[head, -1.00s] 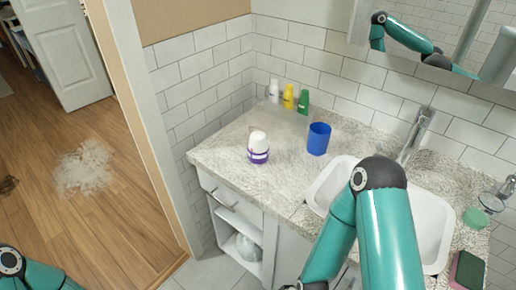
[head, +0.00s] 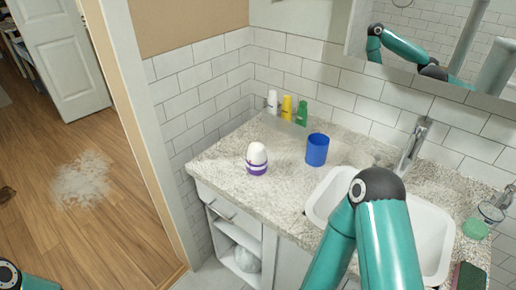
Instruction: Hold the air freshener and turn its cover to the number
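The air freshener (head: 257,158) stands upright on the speckled countertop (head: 222,166), near its front left part. It has a white rounded cover and a purple and white base; no number on it can be made out at this size. Nothing touches the air freshener.
A blue cup (head: 317,149) stands right of the air freshener. White (head: 272,101), yellow (head: 287,107) and green (head: 301,113) bottles line the back wall. The sink (head: 431,222) and faucet (head: 411,147) are at right, with a green round item (head: 475,229) beyond. A mirror hangs above.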

